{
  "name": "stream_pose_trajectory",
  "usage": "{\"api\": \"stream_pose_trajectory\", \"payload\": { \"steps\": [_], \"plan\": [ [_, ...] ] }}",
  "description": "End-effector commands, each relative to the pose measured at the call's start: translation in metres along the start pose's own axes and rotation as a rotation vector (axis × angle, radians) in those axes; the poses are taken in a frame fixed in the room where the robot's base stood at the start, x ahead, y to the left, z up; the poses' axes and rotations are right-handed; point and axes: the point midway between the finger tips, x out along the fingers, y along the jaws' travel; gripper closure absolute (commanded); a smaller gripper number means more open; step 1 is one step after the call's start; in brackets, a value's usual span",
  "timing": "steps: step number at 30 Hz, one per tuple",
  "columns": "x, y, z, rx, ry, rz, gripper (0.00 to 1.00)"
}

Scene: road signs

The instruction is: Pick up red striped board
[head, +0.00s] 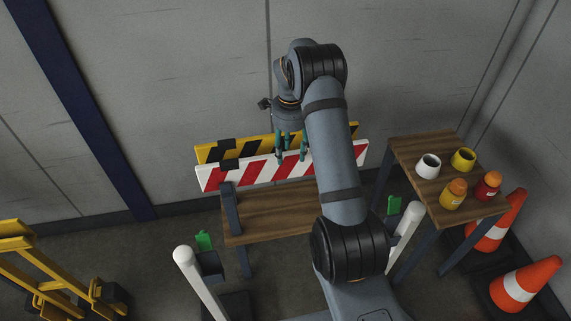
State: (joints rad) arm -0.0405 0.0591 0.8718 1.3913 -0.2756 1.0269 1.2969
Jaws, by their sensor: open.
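The red and white striped board (238,173) stands on its long edge on a wooden bench, partly hidden by my arm. A yellow and black striped board (207,154) stands just behind it, close to the wall. My gripper (291,155) points down at the top edge of the boards, near the middle of the red striped board. Its teal fingers are open. They overlap the board in this view, and I cannot tell whether they touch it or straddle it.
The wooden bench (262,218) has a dark upright at its left front. A small table (425,158) at right holds cups and orange-capped jars. Orange cones (525,284) stand at far right, white posts (197,277) in front, and a yellow barrier (40,270) at left.

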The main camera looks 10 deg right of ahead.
Motion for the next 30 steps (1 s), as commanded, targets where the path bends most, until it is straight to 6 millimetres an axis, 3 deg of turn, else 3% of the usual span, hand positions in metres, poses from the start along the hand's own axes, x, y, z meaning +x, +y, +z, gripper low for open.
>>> {"api": "stream_pose_trajectory", "payload": {
  "steps": [3,11,20,30],
  "plan": [
    [0.018,0.001,0.001,-0.003,0.000,0.005,0.51],
    [0.039,-0.002,0.004,-0.003,-0.001,0.002,0.51],
    [0.078,-0.007,0.008,-0.001,0.000,0.003,0.51],
    [0.084,-0.008,0.008,-0.001,-0.001,-0.001,0.53]
  ]
}}
